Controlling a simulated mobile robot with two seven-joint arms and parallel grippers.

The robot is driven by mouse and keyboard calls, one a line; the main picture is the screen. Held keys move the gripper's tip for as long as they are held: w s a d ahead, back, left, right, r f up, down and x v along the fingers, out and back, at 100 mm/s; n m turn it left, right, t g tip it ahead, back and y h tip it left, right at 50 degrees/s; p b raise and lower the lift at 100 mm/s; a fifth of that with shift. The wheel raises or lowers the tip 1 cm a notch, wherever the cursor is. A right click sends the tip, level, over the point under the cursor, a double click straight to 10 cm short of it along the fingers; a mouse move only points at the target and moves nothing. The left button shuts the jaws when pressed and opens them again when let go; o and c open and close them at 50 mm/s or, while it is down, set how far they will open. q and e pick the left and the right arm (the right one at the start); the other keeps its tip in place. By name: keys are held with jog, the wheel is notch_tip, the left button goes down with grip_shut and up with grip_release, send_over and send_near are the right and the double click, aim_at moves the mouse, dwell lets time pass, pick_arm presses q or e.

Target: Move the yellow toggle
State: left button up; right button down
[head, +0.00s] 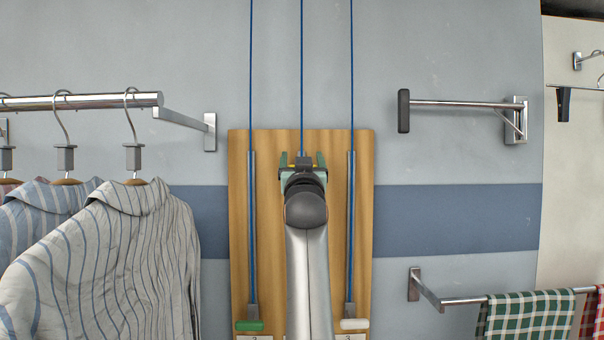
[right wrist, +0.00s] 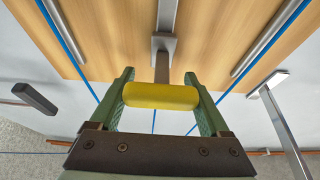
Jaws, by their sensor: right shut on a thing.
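The yellow toggle (right wrist: 160,96) is a short rounded bar on a stem, seen in the right wrist view. My right gripper (right wrist: 159,86) is shut on it, with one green finger at each end of the bar. In the head view my right gripper (head: 303,163) is at the upper middle of the wooden board (head: 238,215), at the middle cord (head: 302,80). Only slivers of yellow show there; my arm hides the rest of the toggle and most of the middle rail. My left gripper is not in view.
A green toggle (head: 249,326) and a white toggle (head: 355,324) sit low on the side rails. Striped shirts (head: 130,250) hang from a rail at left. A bracket bar (head: 455,104) and a towel rail (head: 460,301) stick out at right.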

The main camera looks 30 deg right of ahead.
jog(key=shift+s+r, duration=0.2)
jog(key=shift+r, duration=0.25)
jog(key=shift+c, duration=1)
grip_release()
jog(key=shift+o, duration=1)
jog(key=shift+w+f, duration=0.1)
jog(key=shift+w, duration=0.1)
jog(key=shift+f, duration=0.2)
jog(key=shift+s+a+f+b, duration=0.15)
jog(key=shift+s+f+b, duration=0.05)
jog(key=shift+s+b, duration=0.1)
jog(key=b+v, duration=0.4)
jog(key=v, duration=0.7)
jog(key=shift+s+a, duration=0.25)
jog(key=shift+s, duration=0.05)
